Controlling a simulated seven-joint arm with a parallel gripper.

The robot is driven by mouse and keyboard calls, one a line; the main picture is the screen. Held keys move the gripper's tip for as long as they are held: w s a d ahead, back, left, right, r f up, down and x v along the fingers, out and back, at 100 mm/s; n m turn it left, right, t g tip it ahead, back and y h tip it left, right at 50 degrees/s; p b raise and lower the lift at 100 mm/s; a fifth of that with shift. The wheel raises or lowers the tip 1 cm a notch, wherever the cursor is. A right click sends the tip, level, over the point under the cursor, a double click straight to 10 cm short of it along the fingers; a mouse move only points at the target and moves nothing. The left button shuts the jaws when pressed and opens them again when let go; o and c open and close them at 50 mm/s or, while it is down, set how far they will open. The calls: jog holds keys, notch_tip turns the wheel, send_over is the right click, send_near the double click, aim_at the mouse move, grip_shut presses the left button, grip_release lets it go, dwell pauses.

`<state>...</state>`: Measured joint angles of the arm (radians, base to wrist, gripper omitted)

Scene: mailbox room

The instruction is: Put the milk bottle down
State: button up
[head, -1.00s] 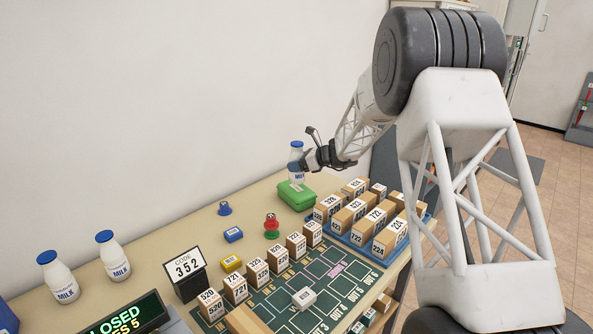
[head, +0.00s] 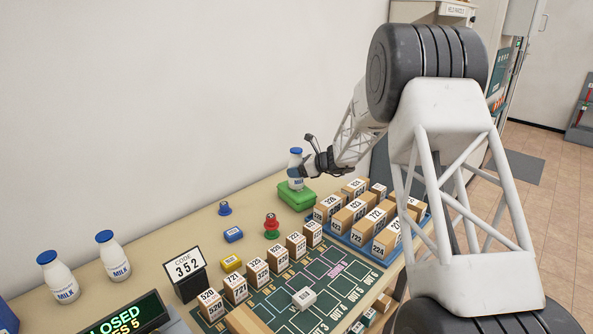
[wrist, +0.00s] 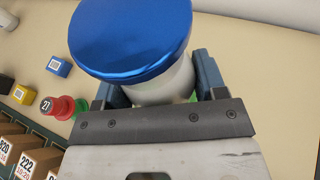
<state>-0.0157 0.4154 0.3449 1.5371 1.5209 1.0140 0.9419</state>
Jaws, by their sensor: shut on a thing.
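The milk bottle (head: 295,168), white with a blue cap, is upright or nearly so in my gripper (head: 304,171). My gripper is shut on it from the right. In the head view its base appears at or just above the green box (head: 304,198) on the table; I cannot tell whether they touch. In the wrist view the blue cap (wrist: 130,38) fills the upper middle. The white bottle neck (wrist: 163,84) sits between the fingers of my gripper (wrist: 160,85), and a little green shows below.
Two other milk bottles (head: 59,280) (head: 113,257) stand at the left. A blue tray (head: 366,246) of numbered boxes is right of the green box. A red-and-green stamp (head: 272,226) and a blue block (head: 233,235) are nearer. Bare table (head: 255,199) lies left of the green box.

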jog(key=shift+f, duration=0.15)
jog(key=shift+f, duration=0.1)
jog(key=o, duration=1.3)
jog(key=shift+f, duration=0.1)
jog(key=shift+c, duration=0.2)
jog(key=shift+r, duration=0.2)
jog(key=v, duration=1.2)
